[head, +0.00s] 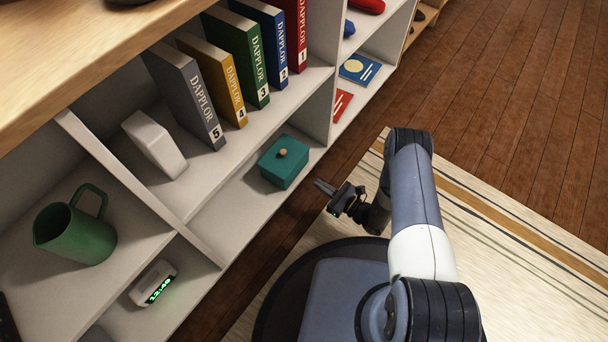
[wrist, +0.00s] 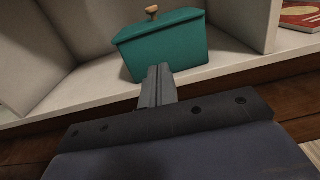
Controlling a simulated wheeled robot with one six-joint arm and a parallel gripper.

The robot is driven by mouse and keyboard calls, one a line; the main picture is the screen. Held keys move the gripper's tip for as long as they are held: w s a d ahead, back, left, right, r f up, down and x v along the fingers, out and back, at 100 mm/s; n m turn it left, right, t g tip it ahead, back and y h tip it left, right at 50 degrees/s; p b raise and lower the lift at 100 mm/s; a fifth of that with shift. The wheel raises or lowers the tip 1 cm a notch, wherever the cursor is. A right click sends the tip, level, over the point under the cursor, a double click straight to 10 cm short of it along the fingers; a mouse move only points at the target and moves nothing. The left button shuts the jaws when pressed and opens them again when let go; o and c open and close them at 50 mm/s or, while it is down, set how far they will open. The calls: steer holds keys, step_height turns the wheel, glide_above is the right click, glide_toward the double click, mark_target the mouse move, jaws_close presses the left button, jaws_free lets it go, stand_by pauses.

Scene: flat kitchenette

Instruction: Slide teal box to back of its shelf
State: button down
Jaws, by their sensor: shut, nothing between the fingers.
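The teal box (head: 283,164) with a lid and a small wooden knob stands upright on the lower white shelf (head: 232,215), near the shelf's right divider. In the wrist view the teal box (wrist: 164,45) is straight ahead, close to the shelf's front edge. My gripper (head: 323,188) is shut and empty, just in front of the shelf and to the right of the box in the head view. In the wrist view my gripper (wrist: 158,72) overlaps the lower part of the box's front face. I cannot tell whether the fingertips touch it.
A divider (wrist: 243,22) stands close to the box's right side. Free shelf lies to its left. A row of books (head: 245,85) and a white object (head: 155,143) sit above. A green pitcher (head: 78,230) and a digital clock (head: 153,284) are in the left compartments.

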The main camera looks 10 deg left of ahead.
mark_target(296, 169)
steer(key=b+x, duration=0.2)
steer(key=x, duration=0.5)
steer(key=shift+w+a, duration=0.1)
steer(key=shift+a, duration=0.2)
